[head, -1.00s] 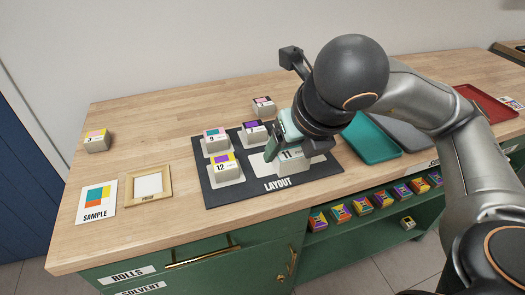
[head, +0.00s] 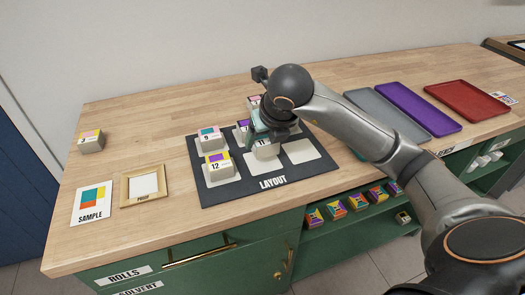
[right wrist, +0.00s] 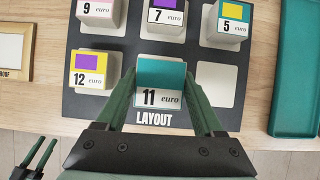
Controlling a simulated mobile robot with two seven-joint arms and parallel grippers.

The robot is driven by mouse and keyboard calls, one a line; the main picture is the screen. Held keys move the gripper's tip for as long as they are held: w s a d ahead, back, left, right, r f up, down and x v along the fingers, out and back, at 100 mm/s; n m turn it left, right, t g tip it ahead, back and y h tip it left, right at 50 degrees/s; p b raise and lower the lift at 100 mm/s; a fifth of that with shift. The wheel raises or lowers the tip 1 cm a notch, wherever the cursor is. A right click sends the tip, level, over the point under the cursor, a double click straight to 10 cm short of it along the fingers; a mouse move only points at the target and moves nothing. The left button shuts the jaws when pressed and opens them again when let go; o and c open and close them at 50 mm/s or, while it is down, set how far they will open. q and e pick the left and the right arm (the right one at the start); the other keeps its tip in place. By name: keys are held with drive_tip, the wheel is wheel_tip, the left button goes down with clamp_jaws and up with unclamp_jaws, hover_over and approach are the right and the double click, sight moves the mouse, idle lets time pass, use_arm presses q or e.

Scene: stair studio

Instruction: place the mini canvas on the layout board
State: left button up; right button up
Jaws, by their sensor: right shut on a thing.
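My right gripper (head: 263,137) is shut on the mini canvas numbered 11 (right wrist: 160,88), a grey block with a teal top, between its fingers in the right wrist view. It is at the lower middle pad of the dark layout board (head: 328,180); I cannot tell whether it touches. Canvas 12 (head: 218,163), canvas 9 (head: 209,138) and canvas 7 (right wrist: 165,14) stand on other pads. Canvas 5 (right wrist: 230,22) stands on the upper right pad. The lower right pad (head: 299,152) is bare. My left gripper (right wrist: 35,160) appears open and empty at the wrist view's lower left.
A sample card (head: 92,205) and a wooden proof frame (head: 144,186) lie left of the board. Another canvas (head: 90,141) stands at far left. Grey, purple (head: 417,109) and red (head: 465,101) trays lie right; a teal tray (right wrist: 294,85) lies beside the board.

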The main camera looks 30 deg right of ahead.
sight(263, 161)
drive_tip(key=shift+w+d+f, duration=0.1)
drive_tip(key=shift+w+f, duration=0.25)
drive_tip(key=shift+f, duration=0.1)
wheel_tip(263, 161, down, 3)
drive_tip(key=shift+w+f, duration=0.15)
drive_tip(key=shift+f, duration=0.05)
use_arm(q)
drive_tip(key=shift+s+a+f, duration=0.1)
drive_tip(key=shift+s+f, duration=0.3)
drive_tip(key=shift+f, duration=0.05)
use_arm(e)
drive_tip(key=shift+f+b, duration=0.2)
drive_tip(key=shift+b, duration=0.15)
drive_tip(key=o, duration=1.3)
use_arm(q)
drive_tip(key=shift+w, duration=0.15)
use_arm(e)
drive_tip(key=shift+o, duration=0.2)
